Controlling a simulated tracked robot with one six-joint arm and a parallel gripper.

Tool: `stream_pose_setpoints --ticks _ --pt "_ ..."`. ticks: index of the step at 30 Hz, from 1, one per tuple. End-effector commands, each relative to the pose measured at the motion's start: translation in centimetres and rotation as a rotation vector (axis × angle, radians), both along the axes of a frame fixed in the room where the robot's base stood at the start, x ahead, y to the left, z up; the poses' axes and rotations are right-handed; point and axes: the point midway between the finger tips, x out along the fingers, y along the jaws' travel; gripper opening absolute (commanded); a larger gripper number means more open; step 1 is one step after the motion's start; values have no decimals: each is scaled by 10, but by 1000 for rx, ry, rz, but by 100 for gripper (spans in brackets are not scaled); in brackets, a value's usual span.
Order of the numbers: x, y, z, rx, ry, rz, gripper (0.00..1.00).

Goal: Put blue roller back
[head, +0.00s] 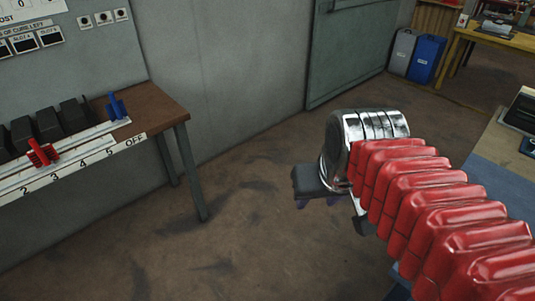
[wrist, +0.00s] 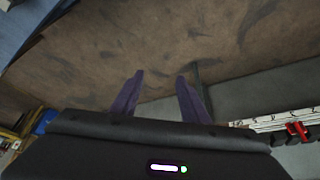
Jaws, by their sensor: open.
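The blue roller (head: 116,106) stands upright at the right end of the rear white rail on the brown table (head: 158,106), behind the OFF mark. I cannot make it out in the wrist view. My gripper (head: 317,203) is in open air over the floor, well to the right of the table and apart from it. Its two purple fingers also show in the wrist view (wrist: 158,82), spread apart with nothing between them.
A red roller (head: 42,153) sits on the front rail, above the numbered strip (head: 75,170); it also shows in the wrist view (wrist: 298,131). Black blocks (head: 48,124) stand behind the rails. The floor (head: 250,225) between table and gripper is clear.

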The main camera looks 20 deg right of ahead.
Motion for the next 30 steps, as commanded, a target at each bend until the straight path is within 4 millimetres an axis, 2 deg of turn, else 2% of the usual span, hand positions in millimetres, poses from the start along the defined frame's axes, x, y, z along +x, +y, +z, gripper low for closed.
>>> stream_pose_setpoints --ticks 1,3,8,30 --pt "-6 15 -3 -2 -18 45 41" --pt "-11 29 -8 -4 -39 91 41" --pt "-20 48 -14 -5 -68 153 41" --pt "-21 50 -15 -4 -70 161 41"
